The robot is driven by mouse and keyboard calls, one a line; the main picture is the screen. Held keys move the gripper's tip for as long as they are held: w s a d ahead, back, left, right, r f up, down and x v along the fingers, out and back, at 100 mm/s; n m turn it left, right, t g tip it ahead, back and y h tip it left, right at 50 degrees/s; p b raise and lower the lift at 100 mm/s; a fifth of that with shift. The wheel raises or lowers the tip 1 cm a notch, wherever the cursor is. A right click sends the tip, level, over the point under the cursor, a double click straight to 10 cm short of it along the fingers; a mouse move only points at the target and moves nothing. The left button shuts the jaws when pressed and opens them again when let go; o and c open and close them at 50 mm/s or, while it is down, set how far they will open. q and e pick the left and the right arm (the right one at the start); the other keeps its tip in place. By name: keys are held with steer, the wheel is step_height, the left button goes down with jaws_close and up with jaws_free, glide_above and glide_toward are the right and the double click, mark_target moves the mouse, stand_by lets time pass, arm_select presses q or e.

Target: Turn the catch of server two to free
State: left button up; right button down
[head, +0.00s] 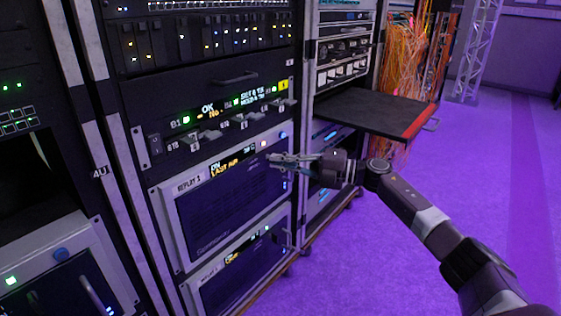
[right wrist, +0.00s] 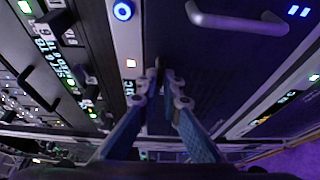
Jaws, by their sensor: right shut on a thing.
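The upper replay server (head: 222,208) is a dark grilled panel in a light frame, with a lit display reading something like "LAST AIR". The digit on its label is too small to read surely. My right gripper (head: 272,158) reaches in from the right to its upper right area. In the right wrist view, the gripper (right wrist: 164,84) is shut on a small dark catch (right wrist: 158,67) on the panel face. The fingers hide most of the catch, so its angle is unclear. My left gripper is not in view.
Another replay server (head: 238,285) sits below. A row of grey levers and a switch panel (head: 215,128) lies above. A black shelf with a red edge (head: 378,111) juts out at right, above my forearm. Orange cables (head: 398,55) hang behind it. Purple floor at right is clear.

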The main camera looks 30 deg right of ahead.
steer(key=c, duration=2.1)
jaws_free()
steer(key=v, duration=1.2)
steer(key=shift+s, duration=0.1)
